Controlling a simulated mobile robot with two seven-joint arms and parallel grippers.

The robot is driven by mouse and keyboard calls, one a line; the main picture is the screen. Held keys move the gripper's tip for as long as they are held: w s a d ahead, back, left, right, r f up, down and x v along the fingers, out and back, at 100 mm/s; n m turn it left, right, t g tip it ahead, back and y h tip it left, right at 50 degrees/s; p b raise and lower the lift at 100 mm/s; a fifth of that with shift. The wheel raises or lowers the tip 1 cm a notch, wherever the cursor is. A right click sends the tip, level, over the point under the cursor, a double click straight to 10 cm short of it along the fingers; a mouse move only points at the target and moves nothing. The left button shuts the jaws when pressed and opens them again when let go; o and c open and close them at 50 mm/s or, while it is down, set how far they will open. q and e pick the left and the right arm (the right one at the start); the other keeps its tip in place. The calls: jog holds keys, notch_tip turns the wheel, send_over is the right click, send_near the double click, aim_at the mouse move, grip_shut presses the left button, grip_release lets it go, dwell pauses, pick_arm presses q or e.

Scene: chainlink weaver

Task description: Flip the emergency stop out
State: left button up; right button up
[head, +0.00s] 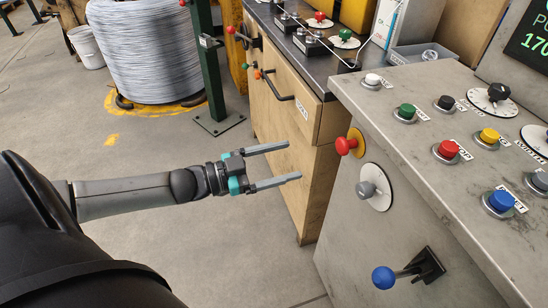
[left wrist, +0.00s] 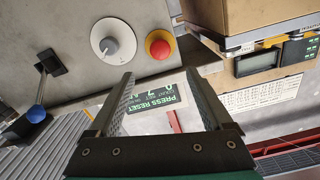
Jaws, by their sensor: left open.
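The emergency stop (head: 346,145) is a red mushroom button on a yellow round plate, on the side face of the grey control cabinet (head: 340,215). In the left wrist view the emergency stop (left wrist: 159,46) shows just beyond the fingertips, near the top middle. My left gripper (head: 293,161) is open and empty, with its two fingers pointing right toward the cabinet side. In the head view a gap separates its fingertips from the button. I cannot tell whether the button is pressed in. My right gripper is not in view.
Just below the stop is a grey rotary knob (head: 367,190) on a white dial, then a blue-balled lever (head: 383,277). The cabinet top carries several coloured buttons, including a red one (head: 447,149). A wooden drawer unit (head: 285,115) stands behind. Open floor lies left.

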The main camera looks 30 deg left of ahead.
pick_arm(q)
jog(key=shift+v, duration=0.9)
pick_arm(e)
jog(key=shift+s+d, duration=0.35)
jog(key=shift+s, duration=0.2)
